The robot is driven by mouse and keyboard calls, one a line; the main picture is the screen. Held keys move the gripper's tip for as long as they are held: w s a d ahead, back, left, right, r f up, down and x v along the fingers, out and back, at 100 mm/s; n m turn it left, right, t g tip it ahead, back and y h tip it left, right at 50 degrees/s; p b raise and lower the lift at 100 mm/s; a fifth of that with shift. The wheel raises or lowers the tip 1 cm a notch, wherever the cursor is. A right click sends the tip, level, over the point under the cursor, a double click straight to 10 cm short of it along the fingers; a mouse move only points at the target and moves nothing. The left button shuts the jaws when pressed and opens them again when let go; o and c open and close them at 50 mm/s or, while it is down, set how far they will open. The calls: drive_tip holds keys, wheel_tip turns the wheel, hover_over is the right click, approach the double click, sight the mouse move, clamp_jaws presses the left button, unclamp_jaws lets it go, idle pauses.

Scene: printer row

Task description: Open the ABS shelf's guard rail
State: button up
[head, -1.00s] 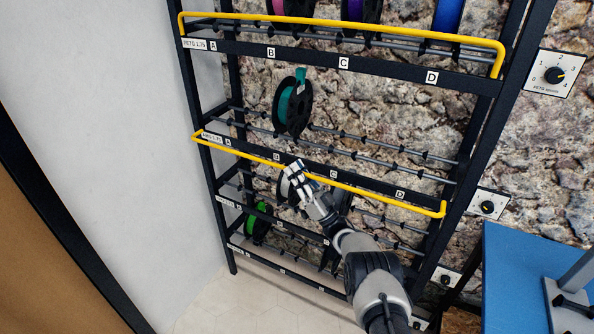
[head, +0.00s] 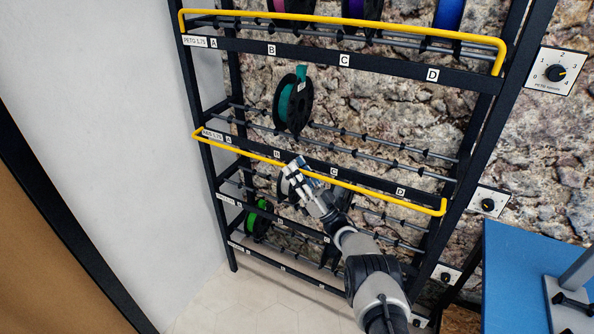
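The ABS shelf (head: 318,171) is the second board from the top in the head view, with letters A to D along its front. Its yellow guard rail (head: 400,197) runs along the lower front of that board, lower against its board than the top shelf's rail. My gripper (head: 293,170) is at the rail near letter B, overlapping it in the view. Whether it touches the rail, and whether its fingers are open or shut, I cannot tell. A teal spool (head: 293,102) hangs on the ABS shelf's rods at B.
The PETG shelf above has its yellow rail (head: 350,25) raised in front of several spools. A green spool (head: 258,217) sits on a lower shelf. Dial panels (head: 556,73) are on the right wall. A blue-topped table (head: 515,270) stands at the lower right.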

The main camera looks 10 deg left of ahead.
drive_tip(key=v, duration=1.2)
idle(0.4)
